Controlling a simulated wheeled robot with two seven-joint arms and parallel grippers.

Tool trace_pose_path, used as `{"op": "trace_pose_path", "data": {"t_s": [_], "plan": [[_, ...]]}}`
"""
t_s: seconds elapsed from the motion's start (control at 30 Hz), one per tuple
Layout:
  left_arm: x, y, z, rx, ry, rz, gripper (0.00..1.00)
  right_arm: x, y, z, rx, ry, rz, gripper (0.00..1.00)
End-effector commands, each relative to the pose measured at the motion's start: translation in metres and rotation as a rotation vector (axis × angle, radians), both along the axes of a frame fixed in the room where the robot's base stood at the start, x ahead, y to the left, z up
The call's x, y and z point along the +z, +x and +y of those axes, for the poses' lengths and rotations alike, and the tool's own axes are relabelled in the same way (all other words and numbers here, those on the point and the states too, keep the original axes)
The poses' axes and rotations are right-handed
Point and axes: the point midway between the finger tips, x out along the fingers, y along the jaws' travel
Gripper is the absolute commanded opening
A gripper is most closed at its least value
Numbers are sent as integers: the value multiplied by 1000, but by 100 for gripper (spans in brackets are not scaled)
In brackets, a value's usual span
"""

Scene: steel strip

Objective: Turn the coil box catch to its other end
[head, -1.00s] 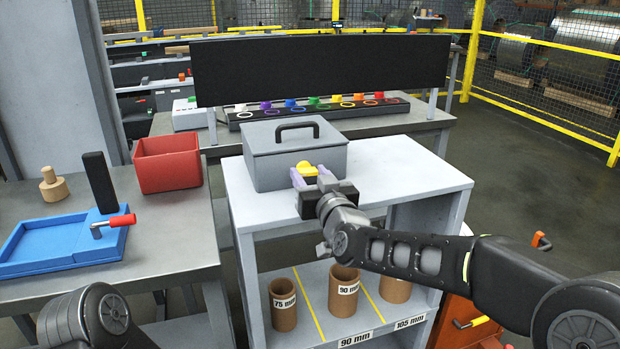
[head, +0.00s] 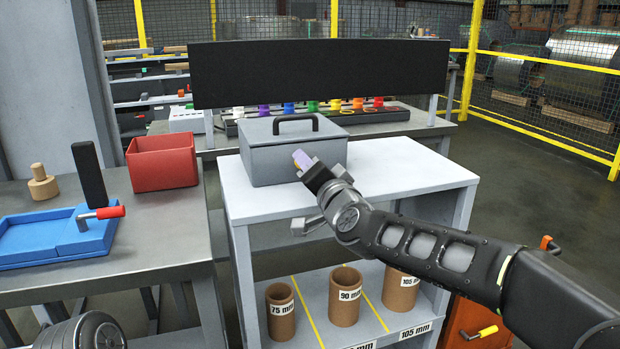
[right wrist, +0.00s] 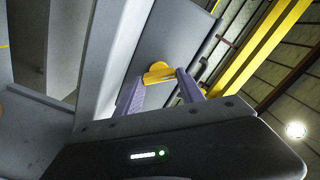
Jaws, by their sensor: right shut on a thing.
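The coil box (head: 268,165) is a grey lidded box with a black handle on top, standing on the light grey cabinet. Its catch (right wrist: 158,76) is yellow and shows in the right wrist view between the two purple fingers. My right gripper (head: 301,160) is at the front face of the box, rolled so that its fingers overlap in the head view. It is shut on the catch, which the gripper hides in the head view. The right gripper also shows in the right wrist view (right wrist: 160,84). My left gripper is out of view.
The cabinet top (head: 400,170) is clear right of the box. Several cardboard tubes (head: 344,300) stand on its lower shelf. A black panel (head: 320,72) stands behind. On the left bench are a red bin (head: 162,163) and a blue tray (head: 40,240).

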Motion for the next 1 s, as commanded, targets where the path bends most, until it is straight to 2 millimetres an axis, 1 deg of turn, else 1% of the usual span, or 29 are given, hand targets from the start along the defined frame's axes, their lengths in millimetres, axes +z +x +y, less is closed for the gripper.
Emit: {"op": "trace_pose_path", "data": {"t_s": [0.03,0.2,0.6,0.8,1.0], "plan": [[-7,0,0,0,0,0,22,-4,0,0,0,42,14,5],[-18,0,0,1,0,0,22,-4,0,-1,-1,195,64,5],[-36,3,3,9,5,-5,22,-5,1,-2,-1,521,170,5],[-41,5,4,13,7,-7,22,-5,0,-1,0,618,202,5],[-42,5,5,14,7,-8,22,-4,0,-1,0,661,217,5]]}}
